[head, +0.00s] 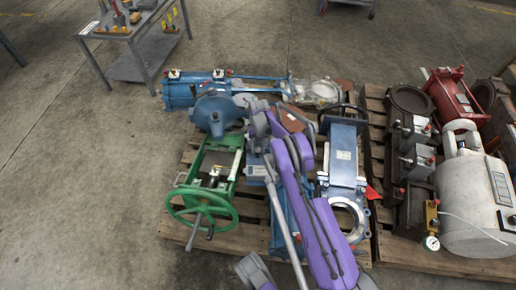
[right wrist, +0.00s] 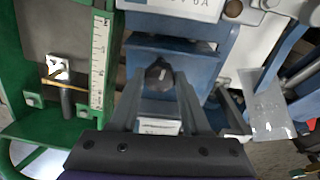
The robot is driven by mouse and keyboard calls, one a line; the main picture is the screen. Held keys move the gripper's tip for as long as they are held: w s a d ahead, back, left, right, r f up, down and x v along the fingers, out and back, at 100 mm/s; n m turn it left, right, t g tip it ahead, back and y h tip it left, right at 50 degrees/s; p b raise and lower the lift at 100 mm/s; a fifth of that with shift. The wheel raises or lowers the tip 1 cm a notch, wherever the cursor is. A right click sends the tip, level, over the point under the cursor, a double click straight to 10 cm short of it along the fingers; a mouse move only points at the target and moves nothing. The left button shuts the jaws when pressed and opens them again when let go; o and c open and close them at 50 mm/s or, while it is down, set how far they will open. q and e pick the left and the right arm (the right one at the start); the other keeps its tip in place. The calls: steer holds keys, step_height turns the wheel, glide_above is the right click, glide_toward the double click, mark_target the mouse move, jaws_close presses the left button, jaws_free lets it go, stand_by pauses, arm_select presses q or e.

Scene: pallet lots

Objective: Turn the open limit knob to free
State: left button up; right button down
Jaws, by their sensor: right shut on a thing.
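The open limit knob (right wrist: 158,73) is a small dark knob with a pale mark on its face, on a blue housing (right wrist: 205,62) in the right wrist view. A small white label (right wrist: 160,127) shows below it between my fingers. My right gripper (right wrist: 158,82) is shut on the knob, one finger on each side of it. In the head view my right gripper (head: 261,158) is over the blue unit beside the green valve frame, and my arm hides the knob there.
A green frame with a handwheel (head: 203,207) stands close on the left; its white scale (right wrist: 100,62) shows in the right wrist view. A blue gate valve (head: 343,158) lies close on the right. A second pallet (head: 425,258) bears a white tank (head: 468,207). The left floor is clear.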

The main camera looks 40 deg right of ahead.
stand_by(0.5)
steer(key=shift+c, duration=1.9)
jaws_free()
step_height(320, 180, up, 11)
steer(key=w+d+p, duration=0.1)
steer(key=p, duration=0.1)
steer(key=shift+w+d+f, duration=0.15)
